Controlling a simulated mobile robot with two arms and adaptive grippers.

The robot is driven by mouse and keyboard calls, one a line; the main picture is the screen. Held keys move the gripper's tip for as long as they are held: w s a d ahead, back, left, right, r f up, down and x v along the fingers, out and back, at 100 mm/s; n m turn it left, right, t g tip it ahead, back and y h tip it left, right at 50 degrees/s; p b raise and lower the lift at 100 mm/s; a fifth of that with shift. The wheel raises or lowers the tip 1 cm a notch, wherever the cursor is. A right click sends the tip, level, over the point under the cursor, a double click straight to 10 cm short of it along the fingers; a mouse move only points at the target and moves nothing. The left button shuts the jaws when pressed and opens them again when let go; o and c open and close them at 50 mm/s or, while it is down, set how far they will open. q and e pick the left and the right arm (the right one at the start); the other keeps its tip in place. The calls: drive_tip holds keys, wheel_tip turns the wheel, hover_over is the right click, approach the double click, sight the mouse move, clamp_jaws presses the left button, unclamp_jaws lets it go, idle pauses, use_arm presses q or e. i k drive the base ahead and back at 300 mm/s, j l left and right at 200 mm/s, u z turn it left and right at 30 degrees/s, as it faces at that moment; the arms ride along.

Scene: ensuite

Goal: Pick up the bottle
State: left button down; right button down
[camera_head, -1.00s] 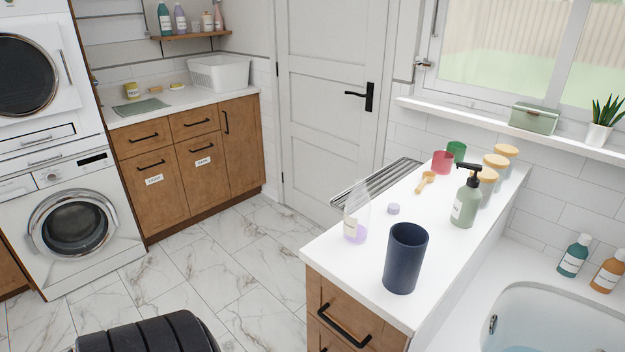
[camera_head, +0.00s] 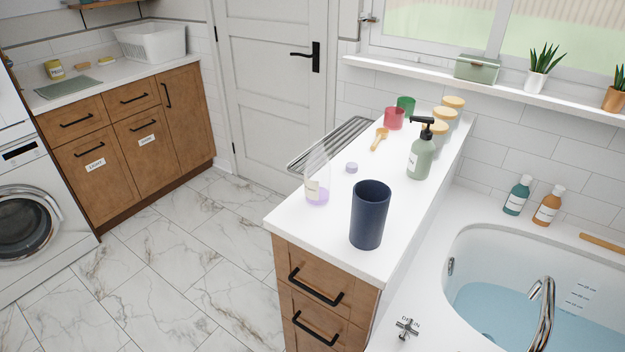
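Several bottles are in view, and I cannot tell which one the task means. A clear bottle with a pale label and purple liquid (camera_head: 317,190) stands upright near the left edge of the white counter (camera_head: 310,233). A small lilac cap (camera_head: 351,168) lies to its right. A green pump bottle with a black top (camera_head: 419,157) stands farther back on the right side. A teal bottle (camera_head: 517,195) and an amber bottle (camera_head: 548,205), both white-capped, stand on the tub ledge. Neither of my grippers is in view.
A dark blue cup (camera_head: 369,215) stands at the counter's near end. A wooden scoop (camera_head: 379,139), a red cup (camera_head: 394,119), a green cup (camera_head: 406,105) and wooden-lidded jars (camera_head: 444,119) are farther back. The water-filled bathtub (camera_head: 500,317) is right. The tiled floor (camera_head: 170,270) is clear.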

sight(318, 167)
drive_tip(key=j+z, duration=0.1)
drive_tip(key=z, duration=0.35)
drive_tip(key=i+j+z, duration=0.1)
drive_tip(key=z, duration=0.3)
drive_tip(key=i+j+z, duration=0.1)
drive_tip(key=j+z, duration=0.4)
drive_tip(key=j, duration=0.7)
drive_tip(key=k+j+z, duration=0.1)
drive_tip(key=j+z, duration=0.35)
drive_tip(key=j, duration=0.75)
